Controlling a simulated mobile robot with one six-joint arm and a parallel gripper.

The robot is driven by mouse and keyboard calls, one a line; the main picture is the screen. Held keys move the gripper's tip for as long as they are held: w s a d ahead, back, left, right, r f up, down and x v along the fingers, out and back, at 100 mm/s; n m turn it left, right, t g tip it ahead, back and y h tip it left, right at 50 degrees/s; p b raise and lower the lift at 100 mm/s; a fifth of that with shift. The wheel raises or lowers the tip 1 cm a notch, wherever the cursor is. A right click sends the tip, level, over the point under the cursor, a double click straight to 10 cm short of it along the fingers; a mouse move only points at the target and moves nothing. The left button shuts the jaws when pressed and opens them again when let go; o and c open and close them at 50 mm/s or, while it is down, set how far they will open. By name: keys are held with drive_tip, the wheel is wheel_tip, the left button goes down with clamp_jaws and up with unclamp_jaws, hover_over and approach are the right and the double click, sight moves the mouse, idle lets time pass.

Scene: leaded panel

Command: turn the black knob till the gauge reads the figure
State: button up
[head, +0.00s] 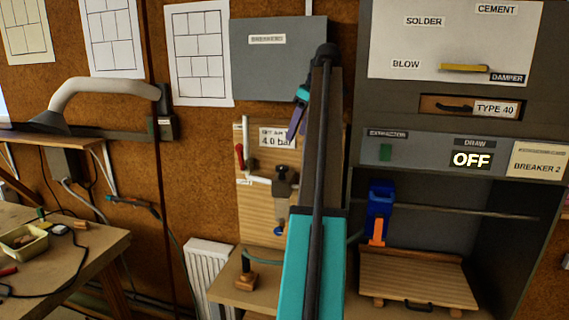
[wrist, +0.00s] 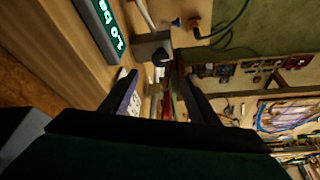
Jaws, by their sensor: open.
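The black knob (wrist: 162,57) sits on a grey regulator body (wrist: 150,45) in the wrist view. In the head view the regulator (head: 284,188) is on the wooden board, on a white pipe. A white card (head: 276,139) above it reads 4.0 bar. A dark gauge display (wrist: 108,22) with green digits shows at the top left of the wrist view, cut off and rotated; I cannot read its figure surely. My gripper (wrist: 159,78) is open and empty. The knob lies between and just beyond its fingertips, apparently apart from them. My arm hides part of the board in the head view.
A red valve handle (head: 240,156) is at the board's left. A blue fitting (wrist: 178,22) is close to the regulator. A grey breaker box (head: 258,72) hangs above. The extraction hood (head: 440,146) at the right reads OFF. A workbench (head: 75,262) stands at left.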

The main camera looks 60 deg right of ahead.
drive_tip(key=shift+w+a, duration=0.1)
drive_tip(key=shift+w, duration=0.05)
drive_tip(key=b, duration=0.5)
hover_over(282, 167)
drive_tip(key=s, duration=0.2)
drive_tip(key=shift+f, duration=4.35)
drive_tip(key=shift+p+x, duration=0.55)
drive_tip(key=shift+x, duration=1.6)
drive_tip(key=shift+s, duration=0.15)
drive_tip(key=shift+c, duration=0.3)
drive_tip(key=c, duration=1)
drive_tip(key=shift+o, duration=0.2)
drive_tip(key=shift+m, duration=0.4)
